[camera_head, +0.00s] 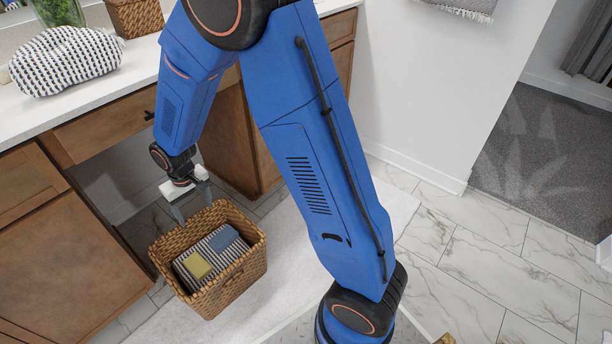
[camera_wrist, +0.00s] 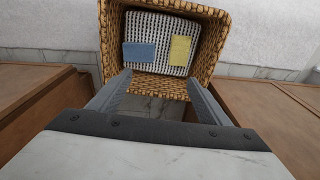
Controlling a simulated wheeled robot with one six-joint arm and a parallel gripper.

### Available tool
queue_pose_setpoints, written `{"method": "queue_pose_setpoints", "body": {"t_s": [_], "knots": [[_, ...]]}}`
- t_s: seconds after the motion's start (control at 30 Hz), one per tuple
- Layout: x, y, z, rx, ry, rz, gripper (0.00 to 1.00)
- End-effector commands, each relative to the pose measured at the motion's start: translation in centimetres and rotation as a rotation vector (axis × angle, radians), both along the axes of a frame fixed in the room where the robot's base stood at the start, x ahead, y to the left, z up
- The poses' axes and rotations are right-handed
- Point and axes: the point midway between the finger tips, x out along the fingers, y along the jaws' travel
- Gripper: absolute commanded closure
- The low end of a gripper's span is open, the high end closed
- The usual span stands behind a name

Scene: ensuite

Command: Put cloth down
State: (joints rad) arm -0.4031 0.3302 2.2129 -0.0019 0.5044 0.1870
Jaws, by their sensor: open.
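A blue cloth (camera_head: 224,238) and a yellow cloth (camera_head: 197,266) lie apart on a black-and-white patterned item (camera_head: 209,250) inside a wicker basket (camera_head: 232,287) on the floor. In the wrist view the blue cloth (camera_wrist: 140,52) is left and the yellow cloth (camera_wrist: 180,50) is right, on the patterned item (camera_wrist: 161,27) in the basket (camera_wrist: 106,43). My gripper (camera_head: 193,212) is open and empty at the basket's back-left side. In the wrist view its fingertips (camera_wrist: 158,77) are spread before the near basket wall. I cannot tell their exact height.
A white counter (camera_head: 120,75) over wooden cabinets (camera_head: 62,260) stands left, close to my gripper. It holds a patterned pouch (camera_head: 66,60), another wicker basket (camera_head: 135,16) and greenery in glass (camera_head: 58,10). A pale rug (camera_head: 285,265) lies by the basket. Marble floor (camera_head: 460,285) is clear at right.

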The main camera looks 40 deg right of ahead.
Motion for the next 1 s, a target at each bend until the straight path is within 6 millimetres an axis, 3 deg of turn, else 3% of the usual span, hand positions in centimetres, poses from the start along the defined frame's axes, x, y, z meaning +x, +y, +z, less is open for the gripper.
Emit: {"method": "queue_pose_setpoints", "body": {"t_s": [0.1,0.5,0.7,1.0], "knots": [[-0.9,-2.3,3.9,0.010,-0.028,-0.018,0.29],[-6.2,-9.4,14.3,0.027,-0.105,-0.073,0.29],[-9.8,-12.7,18.3,0.032,-0.146,-0.100,0.29],[-16.2,-16.9,22.8,0.034,-0.207,-0.141,0.29]]}}
